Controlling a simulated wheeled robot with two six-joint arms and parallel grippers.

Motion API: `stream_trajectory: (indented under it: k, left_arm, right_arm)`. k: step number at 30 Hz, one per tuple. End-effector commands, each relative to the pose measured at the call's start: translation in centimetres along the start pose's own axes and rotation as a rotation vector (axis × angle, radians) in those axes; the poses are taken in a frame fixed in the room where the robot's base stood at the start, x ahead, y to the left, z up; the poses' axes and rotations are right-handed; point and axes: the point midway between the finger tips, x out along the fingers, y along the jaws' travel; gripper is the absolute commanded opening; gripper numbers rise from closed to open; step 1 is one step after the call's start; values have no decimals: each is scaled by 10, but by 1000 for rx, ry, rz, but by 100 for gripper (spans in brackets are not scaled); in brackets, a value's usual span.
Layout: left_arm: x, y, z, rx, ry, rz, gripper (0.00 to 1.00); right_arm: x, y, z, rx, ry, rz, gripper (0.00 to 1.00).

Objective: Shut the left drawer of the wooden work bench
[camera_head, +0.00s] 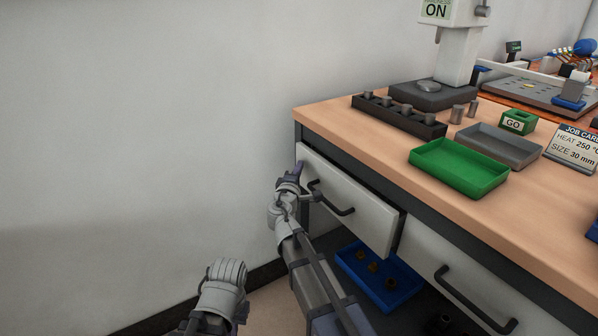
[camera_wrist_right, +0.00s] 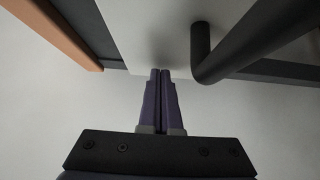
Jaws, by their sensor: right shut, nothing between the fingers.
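The left drawer (camera_head: 365,215) of the wooden work bench (camera_head: 330,115) has a pale front with a dark bar handle (camera_head: 330,199). Its front stands out from the bench frame, with a dark gap at its right end, so it is partly open. My right gripper (camera_head: 298,168) is shut and empty at the left end of the drawer front, left of the handle. In the right wrist view its fingertips (camera_wrist_right: 160,72) are together close to the pale drawer face (camera_wrist_right: 150,30), beside the handle (camera_wrist_right: 203,55); I cannot tell whether they touch. My left gripper is not in view.
The right drawer (camera_head: 455,270) looks flush with the frame. A blue bin (camera_head: 352,270) with small parts sits below the left drawer. The bench top holds a green tray (camera_head: 458,168), a grey tray (camera_head: 500,146) and a dark rack (camera_head: 400,117). A wall is close on the left.

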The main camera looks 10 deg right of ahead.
Motion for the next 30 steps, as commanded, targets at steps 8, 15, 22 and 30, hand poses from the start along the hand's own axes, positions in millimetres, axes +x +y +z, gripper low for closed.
stream_trajectory:
  k: [8,15,22,30]
  left_arm:
    - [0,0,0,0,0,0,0]
    - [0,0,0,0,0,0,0]
    - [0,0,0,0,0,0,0]
    - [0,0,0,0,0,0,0]
  right_arm:
    - [0,0,0,0,0,0,0]
    - [16,0,15,0,-4,0,0]
    - [37,0,37,0,-3,0,0]
    - [37,0,38,-1,-8,0,0]
